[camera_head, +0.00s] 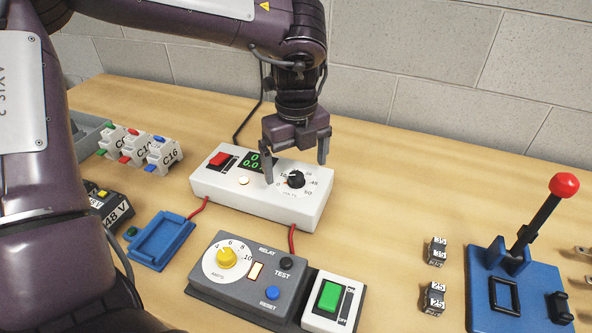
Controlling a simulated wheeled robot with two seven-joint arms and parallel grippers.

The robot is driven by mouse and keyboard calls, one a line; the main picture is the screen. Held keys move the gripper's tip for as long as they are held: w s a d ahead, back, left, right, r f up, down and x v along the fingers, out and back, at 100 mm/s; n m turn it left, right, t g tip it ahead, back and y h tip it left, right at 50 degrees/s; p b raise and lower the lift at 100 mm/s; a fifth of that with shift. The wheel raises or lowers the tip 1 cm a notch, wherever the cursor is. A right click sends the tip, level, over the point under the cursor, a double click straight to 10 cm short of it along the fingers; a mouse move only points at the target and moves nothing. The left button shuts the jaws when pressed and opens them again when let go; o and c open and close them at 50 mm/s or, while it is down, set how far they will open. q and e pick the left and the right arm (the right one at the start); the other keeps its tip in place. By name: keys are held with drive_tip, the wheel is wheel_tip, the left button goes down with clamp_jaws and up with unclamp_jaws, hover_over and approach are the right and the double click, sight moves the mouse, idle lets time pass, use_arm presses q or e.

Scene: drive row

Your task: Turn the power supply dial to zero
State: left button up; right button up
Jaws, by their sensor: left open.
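The white power supply (230,197) lies on the wooden bench in the middle of the view. Its black dial (295,179) is on the right part of its top, ringed by printed numbers and a small red mark on its left. A red switch (219,159) and a green-digit display (256,161) are to the left of the dial, the display partly hidden by my gripper. My left gripper (296,172) points down over the power supply, open, with its fingers on either side of the dial. I cannot tell whether they touch it. My right gripper is not in view.
A grey relay box (240,290) with a yellow dial stands in front, beside a green switch box (322,310). A blue tray (160,240) is at left, near several breakers (162,152). A blue base with a red-knobbed lever (530,220) stands at right. The bench behind it is clear.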

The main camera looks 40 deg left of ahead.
sight(296, 175)
use_arm(q)
drive_tip(key=shift+r+p, duration=1.8)
drive_tip(key=shift+r, duration=0.95)
drive_tip(key=shift+f, duration=0.1)
